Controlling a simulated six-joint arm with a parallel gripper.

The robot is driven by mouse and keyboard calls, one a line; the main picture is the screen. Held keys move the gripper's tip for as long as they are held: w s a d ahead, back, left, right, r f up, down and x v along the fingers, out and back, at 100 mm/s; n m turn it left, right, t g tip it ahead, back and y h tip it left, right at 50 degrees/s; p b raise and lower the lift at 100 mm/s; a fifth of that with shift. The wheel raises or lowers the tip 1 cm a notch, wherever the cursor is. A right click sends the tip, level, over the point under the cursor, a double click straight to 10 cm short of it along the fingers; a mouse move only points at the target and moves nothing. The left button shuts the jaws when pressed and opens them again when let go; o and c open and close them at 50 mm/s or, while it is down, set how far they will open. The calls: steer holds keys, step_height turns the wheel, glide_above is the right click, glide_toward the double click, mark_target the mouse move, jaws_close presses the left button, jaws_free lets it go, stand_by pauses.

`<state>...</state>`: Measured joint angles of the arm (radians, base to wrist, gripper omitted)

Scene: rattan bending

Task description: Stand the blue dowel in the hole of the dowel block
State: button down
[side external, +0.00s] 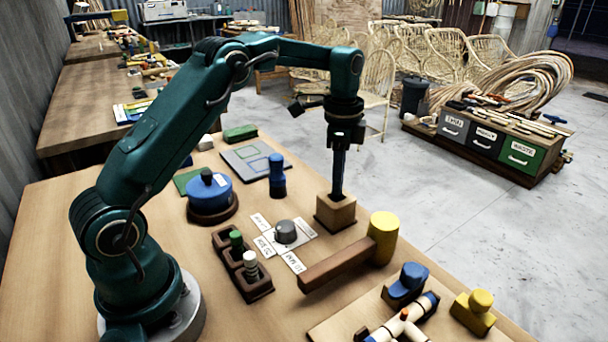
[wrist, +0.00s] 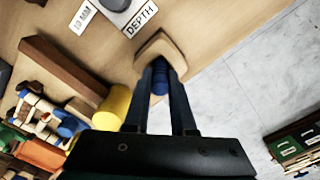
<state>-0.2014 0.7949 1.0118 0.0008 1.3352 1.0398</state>
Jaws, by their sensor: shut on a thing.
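The dowel block (side external: 336,213), a light wooden cube, stands on the table near its far right edge. It also shows in the wrist view (wrist: 163,47). My gripper (side external: 338,191) points straight down with its fingertips at the top of the block. In the wrist view, my gripper (wrist: 161,70) is shut on the blue dowel (wrist: 160,80), which shows between the two dark fingers. The dowel's lower end and the hole are hidden by the fingers, so I cannot tell how deep it sits. In the side view the fingers hide the dowel.
A mallet with a yellow head (side external: 382,238) lies close in front of the block. Label cards (side external: 292,262) and a grey round piece (side external: 286,232) lie to its left. A dark rack (side external: 242,265) holds small pegs. A blue cylinder (side external: 277,177) stands behind left.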

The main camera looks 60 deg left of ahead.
steer(key=shift+f, duration=0.35)
steer(key=c, duration=0.7)
jaws_free()
steer(key=shift+w+r, duration=0.15)
steer(key=shift+r, duration=3.45)
steer(key=shift+s+r, duration=0.2)
steer(key=shift+r, duration=0.7)
